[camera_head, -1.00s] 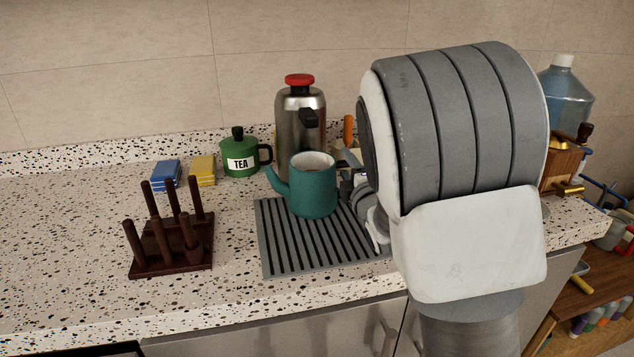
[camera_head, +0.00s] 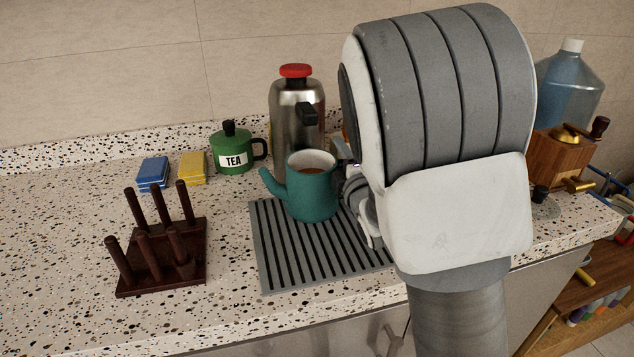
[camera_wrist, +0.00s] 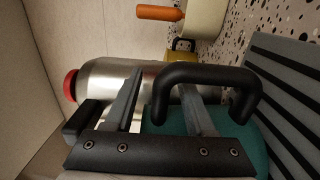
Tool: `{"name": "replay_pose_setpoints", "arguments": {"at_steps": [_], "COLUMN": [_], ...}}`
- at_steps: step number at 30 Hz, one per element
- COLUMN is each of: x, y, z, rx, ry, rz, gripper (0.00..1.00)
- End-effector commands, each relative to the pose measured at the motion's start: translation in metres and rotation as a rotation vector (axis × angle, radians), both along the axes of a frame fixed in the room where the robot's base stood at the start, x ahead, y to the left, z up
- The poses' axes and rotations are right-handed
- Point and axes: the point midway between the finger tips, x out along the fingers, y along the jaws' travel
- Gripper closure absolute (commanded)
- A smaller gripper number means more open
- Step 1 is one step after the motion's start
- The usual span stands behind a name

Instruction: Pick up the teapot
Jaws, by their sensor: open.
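The teal teapot (camera_head: 312,195) stands upright on the grey ribbed mat (camera_head: 275,270), its spout to the left, with brown contents inside its open top. My gripper (camera_head: 354,168) is at its right side, partly hidden by my arm. In the wrist view, my gripper (camera_wrist: 157,85) is open. The teapot's black handle (camera_wrist: 205,73) loops across the picture with one end between the fingers, and the right finger appears within the loop. The teal body (camera_wrist: 255,150) is partly hidden behind the fingers. Whether a finger touches the handle I cannot tell.
A metal flask (camera_head: 292,120) with a red lid stands close behind the teapot. A green TEA pot (camera_head: 232,155), yellow sponge (camera_head: 193,167) and blue sponge (camera_head: 153,172) are left of it. A dark wooden peg rack (camera_head: 160,265) stands front left. A wooden grinder (camera_head: 555,158) is right.

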Motion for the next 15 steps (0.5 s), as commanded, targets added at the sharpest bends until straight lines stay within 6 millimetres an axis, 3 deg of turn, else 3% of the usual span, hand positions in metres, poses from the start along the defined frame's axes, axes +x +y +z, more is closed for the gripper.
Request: {"name": "replay_pose_setpoints", "arguments": {"at_steps": [6,15], "x": [-0.0001,-0.0001], "y": [0.0,0.0], "z": [-0.0001,-0.0001], "rx": [0.0,0.0], "ry": [0.0,0.0], "rz": [0.0,0.0], "gripper": [0.45,0.99]}}
